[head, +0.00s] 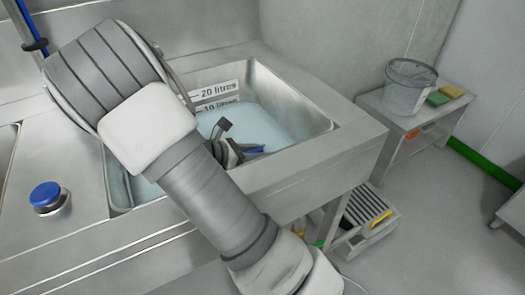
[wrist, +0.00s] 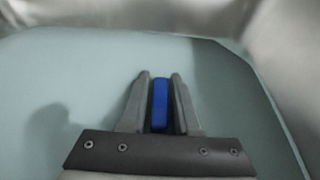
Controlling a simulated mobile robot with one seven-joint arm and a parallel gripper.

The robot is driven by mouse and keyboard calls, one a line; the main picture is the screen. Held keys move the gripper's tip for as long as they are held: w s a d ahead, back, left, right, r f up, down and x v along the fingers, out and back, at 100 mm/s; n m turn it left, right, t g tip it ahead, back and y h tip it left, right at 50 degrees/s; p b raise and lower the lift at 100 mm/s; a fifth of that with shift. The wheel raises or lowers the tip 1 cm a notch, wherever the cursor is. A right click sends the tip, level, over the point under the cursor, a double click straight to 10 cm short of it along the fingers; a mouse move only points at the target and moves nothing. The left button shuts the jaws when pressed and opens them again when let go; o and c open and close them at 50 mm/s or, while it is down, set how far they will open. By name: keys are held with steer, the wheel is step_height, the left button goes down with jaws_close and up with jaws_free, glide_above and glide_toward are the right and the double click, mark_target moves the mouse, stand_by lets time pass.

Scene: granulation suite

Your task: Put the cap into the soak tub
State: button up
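The soak tub (head: 300,92) is a steel basin holding pale blue water, with litre marks on its back wall. My arm reaches over its front edge, and my gripper (head: 251,151) is inside the tub's outline. In the wrist view my gripper (wrist: 160,80) is shut on a narrow blue piece, which I take to be the cap (wrist: 160,105), seen edge-on. The water lies behind the fingers, and the tub's walls (wrist: 285,45) show at the top and right. I cannot tell whether the cap touches the water.
A blue-topped round knob (head: 46,196) stands on the steel counter at left. A grey step (head: 365,212) stands below.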

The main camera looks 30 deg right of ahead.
mark_target(253, 151)
steer(key=shift+o, duration=1.1)
steer(key=shift+r, duration=0.15)
steer(key=p+v, duration=0.2)
steer(key=v, duration=0.4)
steer(key=shift+a+r+p, duration=0.15)
steer(key=shift+r+p, duration=0.05)
steer(key=shift+p, duration=0.2)
steer(key=shift+a+r, duration=0.1)
steer(key=shift+a, duration=0.5)
